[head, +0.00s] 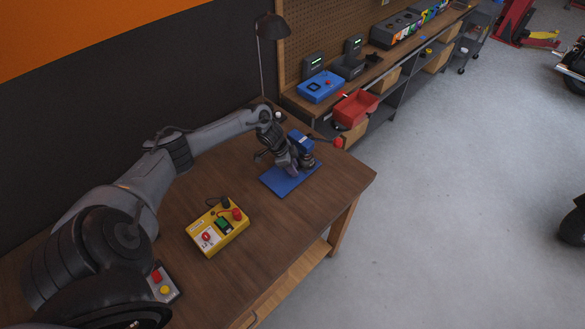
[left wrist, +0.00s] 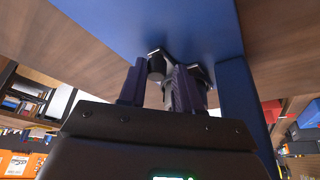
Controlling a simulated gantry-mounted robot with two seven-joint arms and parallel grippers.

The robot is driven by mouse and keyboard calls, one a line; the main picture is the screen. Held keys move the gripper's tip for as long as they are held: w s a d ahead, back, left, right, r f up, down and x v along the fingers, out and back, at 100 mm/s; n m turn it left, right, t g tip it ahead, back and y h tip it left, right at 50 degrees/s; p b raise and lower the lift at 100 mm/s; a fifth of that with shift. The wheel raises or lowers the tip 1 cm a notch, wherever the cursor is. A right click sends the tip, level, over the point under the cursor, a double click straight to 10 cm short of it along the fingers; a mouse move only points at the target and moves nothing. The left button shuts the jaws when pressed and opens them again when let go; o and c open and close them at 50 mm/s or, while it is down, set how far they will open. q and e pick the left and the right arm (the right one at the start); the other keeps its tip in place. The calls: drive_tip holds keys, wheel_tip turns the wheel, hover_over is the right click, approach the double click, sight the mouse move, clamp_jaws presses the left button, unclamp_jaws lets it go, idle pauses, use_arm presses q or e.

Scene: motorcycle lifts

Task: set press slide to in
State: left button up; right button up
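The press stands near the far right end of the wooden table, with a blue base plate (head: 277,184), a blue head (head: 300,140) and a lever with a red knob (head: 338,142). My left gripper (head: 287,162) is at the press, low over the plate, and its arm hides part of it. In the left wrist view, the fingers (left wrist: 163,75) are apart, with a dark cylindrical part and a grey ribbed part by their tips, under the blue press. I cannot tell whether they grip either part. The slide's position is unclear. My right gripper is not in view.
A yellow control box (head: 217,230) with a red knob sits nearer on the table (head: 275,235). A grey button box (head: 162,286) lies beside my arm. A lamp (head: 270,28) stands behind the press. A shelf holds a red bin (head: 355,108) and a blue device (head: 320,87).

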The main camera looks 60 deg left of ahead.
use_arm(q)
drive_tip(key=shift+s, duration=0.1)
drive_tip(key=shift+s+a+r, duration=0.1)
drive_tip(key=shift+s+r, duration=0.05)
drive_tip(key=shift+r, duration=0.3)
drive_tip(key=v, duration=0.9)
drive_tip(key=shift+r, duration=0.4)
drive_tip(key=shift+s+a, duration=0.1)
drive_tip(key=shift+s, duration=0.05)
